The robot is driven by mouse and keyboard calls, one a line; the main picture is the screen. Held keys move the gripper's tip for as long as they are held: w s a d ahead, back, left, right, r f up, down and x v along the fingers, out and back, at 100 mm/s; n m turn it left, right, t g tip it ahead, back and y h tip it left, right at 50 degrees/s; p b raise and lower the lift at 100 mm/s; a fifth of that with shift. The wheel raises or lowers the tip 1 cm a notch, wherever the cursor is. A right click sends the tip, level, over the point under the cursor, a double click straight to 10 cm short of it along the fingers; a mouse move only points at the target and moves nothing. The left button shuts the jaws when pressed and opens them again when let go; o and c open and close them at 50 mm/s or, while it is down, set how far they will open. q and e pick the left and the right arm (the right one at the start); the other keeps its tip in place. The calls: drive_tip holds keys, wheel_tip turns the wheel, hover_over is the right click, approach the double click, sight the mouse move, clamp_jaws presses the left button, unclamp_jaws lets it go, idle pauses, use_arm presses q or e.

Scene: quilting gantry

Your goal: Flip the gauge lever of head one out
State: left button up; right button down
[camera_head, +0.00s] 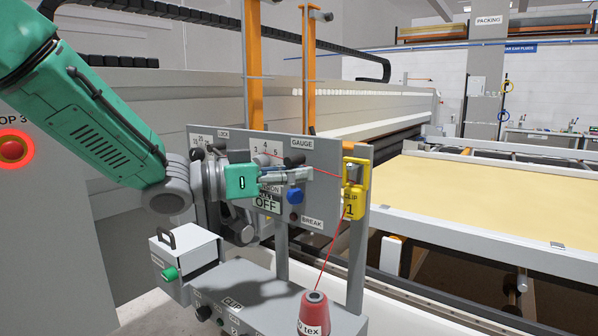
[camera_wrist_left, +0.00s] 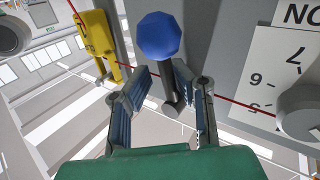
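A grey panel (camera_head: 325,212) carries a GAUGE label (camera_head: 302,143). A blue knob (camera_head: 295,196) sits below that label, likely the gauge lever's end. In the left wrist view the blue knob (camera_wrist_left: 158,38) is on a grey stem (camera_wrist_left: 170,88). My left gripper (camera_head: 308,172) is at the panel, just above the blue knob, partly covering the area under the label. In the left wrist view the fingers (camera_wrist_left: 161,68) are apart, with the stem between them and the knob beyond their tips. Contact cannot be told. My right gripper is not in view.
A red thread runs across the panel to a yellow clip (camera_head: 355,183) marked 1, then down to a red cone (camera_head: 314,313). A numbered dial (camera_wrist_left: 265,85) is beside the fingers. A grey box (camera_head: 183,255) stands below my arm. A quilting table (camera_head: 480,205) lies right.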

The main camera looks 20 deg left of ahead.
use_arm(q)
drive_tip(key=shift+w+d, duration=0.1)
drive_tip(key=shift+d, duration=0.15)
drive_tip(key=shift+a+f, duration=0.1)
drive_tip(key=shift+a, duration=1.3)
clamp_jaws()
drive_tip(key=shift+w+d, duration=0.1)
drive_tip(key=shift+d, duration=0.7)
drive_tip(key=shift+a, duration=0.1)
